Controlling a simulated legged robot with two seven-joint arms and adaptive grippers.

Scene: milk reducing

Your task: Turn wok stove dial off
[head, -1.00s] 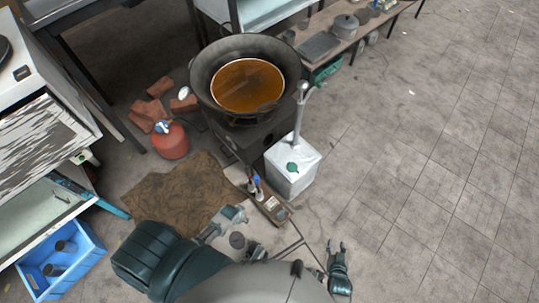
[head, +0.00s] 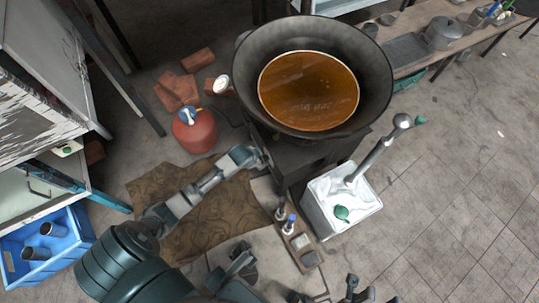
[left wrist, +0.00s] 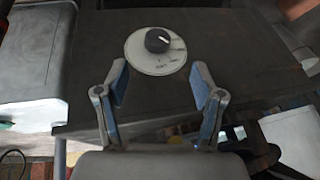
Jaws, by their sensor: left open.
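The wok stove (head: 300,160) is a dark metal box under a large black wok (head: 245,85) holding amber liquid. In the left wrist view its dial (left wrist: 157,40) is a black knob on a round white plate (left wrist: 150,62) on the dark front panel. The printed marks are too small to read surely. My left gripper (left wrist: 161,80) is open, its two fingers apart on either side below the dial, with nothing between them. In the head view my left gripper (head: 258,158) is at the stove's front side. My right gripper (head: 358,289) is low at the bottom edge, partly cut off.
A white square container (head: 325,215) with a ladle-like tool stands right of the stove. A red gas cylinder (head: 195,132) and bricks (head: 178,88) are to the left.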

